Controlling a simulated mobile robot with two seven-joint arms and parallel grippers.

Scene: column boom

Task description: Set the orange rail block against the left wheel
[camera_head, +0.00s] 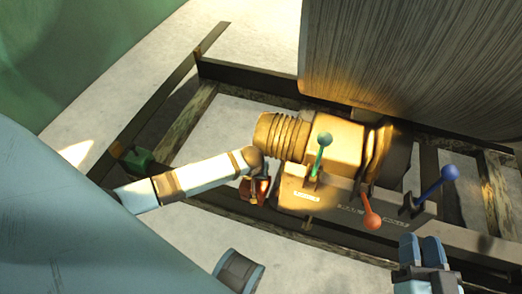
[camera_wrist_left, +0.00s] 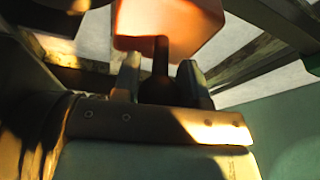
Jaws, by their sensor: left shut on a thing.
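The orange rail block (camera_wrist_left: 180,22) is just beyond the fingers of my left gripper (camera_wrist_left: 158,78) in the left wrist view. A dark upright piece, seemingly its handle, stands between the fingers, and the gripper is shut on it. In the head view the block (camera_head: 263,188) shows small and partly hidden by my left arm, low beside the yellow machine. I cannot make out the left wheel for certain in either view. My right gripper (camera_head: 421,248) is at the lower right of the head view, with its fingers together and nothing visible between them.
A yellow machine (camera_head: 340,145) with a ribbed end carries green (camera_head: 324,139), red (camera_head: 372,220) and blue (camera_head: 450,173) levers. A large grey cylinder (camera_head: 400,55) rises behind it. Dark rails (camera_head: 250,78) surround it. A small green block (camera_head: 137,158) sits at the left rail.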

